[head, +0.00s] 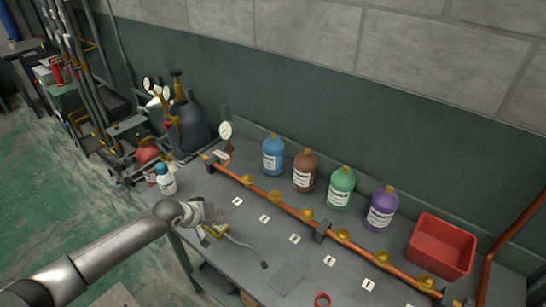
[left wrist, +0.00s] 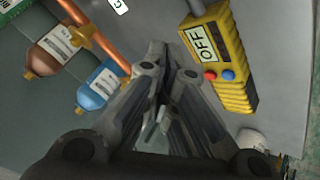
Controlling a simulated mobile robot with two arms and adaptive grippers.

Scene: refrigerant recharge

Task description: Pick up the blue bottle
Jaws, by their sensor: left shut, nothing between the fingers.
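The blue bottle (head: 272,156) stands upright on the workbench behind the copper pipe, at the left end of a row of bottles. It also shows at the left in the left wrist view (left wrist: 100,87), with a white label. My left gripper (head: 226,213) is over the front left part of the bench, on the near side of the pipe and apart from the bottle. In the left wrist view its fingers (left wrist: 168,62) are closed together with nothing between them. My right gripper is not in view.
Brown (head: 304,171), green (head: 341,188) and purple (head: 381,208) bottles stand right of the blue one. The copper pipe (head: 290,210) with brass valves crosses the bench. A yellow control box (left wrist: 222,62) lies near my left gripper. A red bin (head: 441,246) stands at the right.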

